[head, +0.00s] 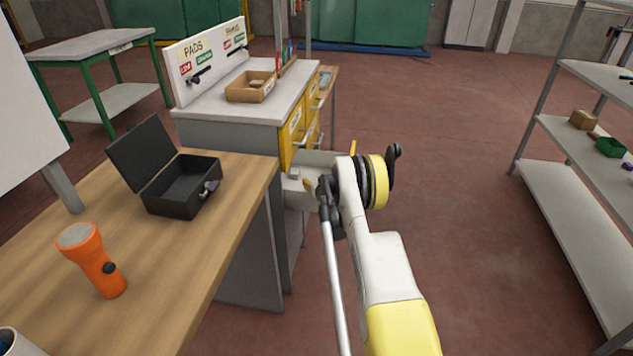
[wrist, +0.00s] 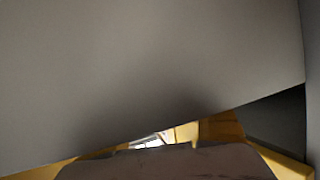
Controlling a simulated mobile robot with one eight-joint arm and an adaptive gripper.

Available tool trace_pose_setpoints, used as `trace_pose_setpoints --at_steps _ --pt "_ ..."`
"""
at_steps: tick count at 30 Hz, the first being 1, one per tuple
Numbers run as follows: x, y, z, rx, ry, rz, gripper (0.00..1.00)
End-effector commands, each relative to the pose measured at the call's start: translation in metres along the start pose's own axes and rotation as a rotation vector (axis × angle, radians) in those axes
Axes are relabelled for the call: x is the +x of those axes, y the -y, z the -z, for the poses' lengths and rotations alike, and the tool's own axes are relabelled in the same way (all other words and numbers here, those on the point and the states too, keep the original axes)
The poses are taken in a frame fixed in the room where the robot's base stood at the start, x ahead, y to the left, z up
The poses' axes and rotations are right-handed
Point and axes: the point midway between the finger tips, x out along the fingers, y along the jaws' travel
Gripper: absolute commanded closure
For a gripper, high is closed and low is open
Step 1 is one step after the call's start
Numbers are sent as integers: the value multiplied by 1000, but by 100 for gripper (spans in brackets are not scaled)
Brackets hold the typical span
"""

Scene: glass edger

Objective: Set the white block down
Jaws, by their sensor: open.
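The grey cabinet (head: 225,134) has yellow drawer fronts and a cardboard box (head: 250,88) on top. A wooden bench (head: 150,285) at left carries an open black case (head: 178,190) and an orange flashlight (head: 97,262). Shelves (head: 575,215) stand at right; the floor between is clear.

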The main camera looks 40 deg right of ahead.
Motion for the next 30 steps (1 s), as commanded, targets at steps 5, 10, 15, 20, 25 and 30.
trace_pose_setpoints --at_steps 5,10,15,20,25,30 --pt "-5 0 12 0 0 0 37" --pt "-43 0 15 1 0 0 37" --pt "-83 0 14 0 0 0 37" --pt "-110 0 13 0 0 0 37" --pt "-124 0 12 1 0 0 37" --pt "-125 0 11 0 0 0 37"
